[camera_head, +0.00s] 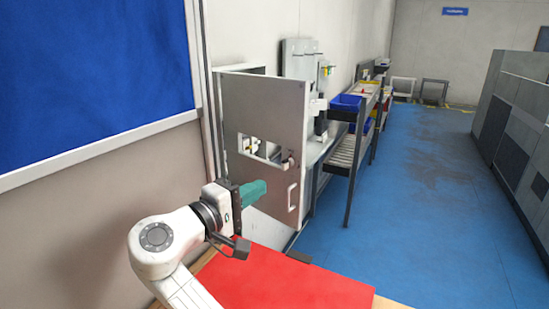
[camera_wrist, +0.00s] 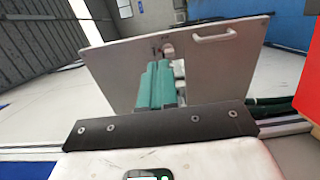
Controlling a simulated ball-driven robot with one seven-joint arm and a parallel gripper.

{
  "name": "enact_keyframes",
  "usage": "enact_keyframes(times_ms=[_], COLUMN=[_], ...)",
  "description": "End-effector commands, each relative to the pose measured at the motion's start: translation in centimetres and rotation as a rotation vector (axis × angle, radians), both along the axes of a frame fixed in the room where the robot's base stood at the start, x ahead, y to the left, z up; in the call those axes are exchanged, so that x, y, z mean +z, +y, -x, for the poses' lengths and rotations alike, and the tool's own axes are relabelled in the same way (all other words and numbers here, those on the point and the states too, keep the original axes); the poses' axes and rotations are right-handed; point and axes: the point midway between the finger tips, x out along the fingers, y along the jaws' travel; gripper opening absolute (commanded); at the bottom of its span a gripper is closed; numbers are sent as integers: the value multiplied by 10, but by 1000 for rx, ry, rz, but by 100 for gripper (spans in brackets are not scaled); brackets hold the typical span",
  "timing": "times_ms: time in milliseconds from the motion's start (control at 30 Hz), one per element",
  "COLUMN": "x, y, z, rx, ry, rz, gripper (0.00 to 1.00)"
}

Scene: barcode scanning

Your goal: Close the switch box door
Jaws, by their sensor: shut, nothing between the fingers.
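The switch box door (camera_head: 268,108) is a light grey panel that stands open, out from the wall. It has a rectangular cutout, a small knob (camera_head: 292,158) beside the cutout and a pale handle (camera_head: 292,196) near its lower right edge. My gripper (camera_head: 262,187), with teal fingers, is shut and empty in front of the door's lower part, left of the handle. The wrist view also shows the shut fingers (camera_wrist: 158,68) over the door face (camera_wrist: 225,68), with the handle (camera_wrist: 214,34) apart from them. I cannot tell whether the fingertips touch the door. The box interior is mostly hidden.
A red-topped table (camera_head: 290,284) lies below my arm. A blue framed board (camera_head: 90,60) is on the left wall. Shelving with a blue bin (camera_head: 346,102) stands beyond the door. Grey cabinets (camera_head: 515,115) stand far right. The blue floor (camera_head: 430,200) between is clear.

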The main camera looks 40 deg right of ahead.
Motion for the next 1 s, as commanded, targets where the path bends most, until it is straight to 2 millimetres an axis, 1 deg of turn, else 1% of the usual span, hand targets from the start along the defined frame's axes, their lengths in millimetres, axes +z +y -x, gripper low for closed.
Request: enact_keyframes(times_ms=[133,233,367,700,833,1000], x=[0,1,2,2,2,1], y=[-5,-15,-37,-103,-121,-135], z=[0,-1,-4,-12,-15,-17], rx=[-1,-2,-4,-4,-3,-1], ry=[1,2,1,2,1,1], rz=[-1,-1,-1,0,-1,-1], gripper=[0,0,0,0,0,0])
